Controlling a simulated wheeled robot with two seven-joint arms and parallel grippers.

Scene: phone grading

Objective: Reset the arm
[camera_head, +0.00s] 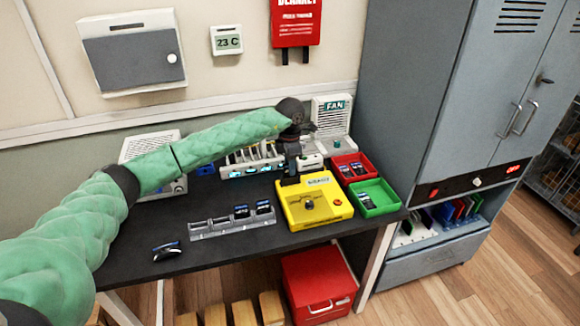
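My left arm (210,143), in a green padded sleeve, reaches from the left across the table. My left gripper (290,178) is dark and points down at the back left edge of the yellow device (292,211). Its fingers are small and dark here, so I cannot tell whether they are open or shut, or whether they touch the device. My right gripper is not in view. A dark phone (167,250) lies on the table at the front left. A grey rack (205,231) holds several dark phones at its right part.
Red (368,171) and green (393,202) bins with phones stand right of the yellow device. A lit rack (237,172) and a fan unit (333,122) stand behind. A grey cabinet (455,110) rises at right.

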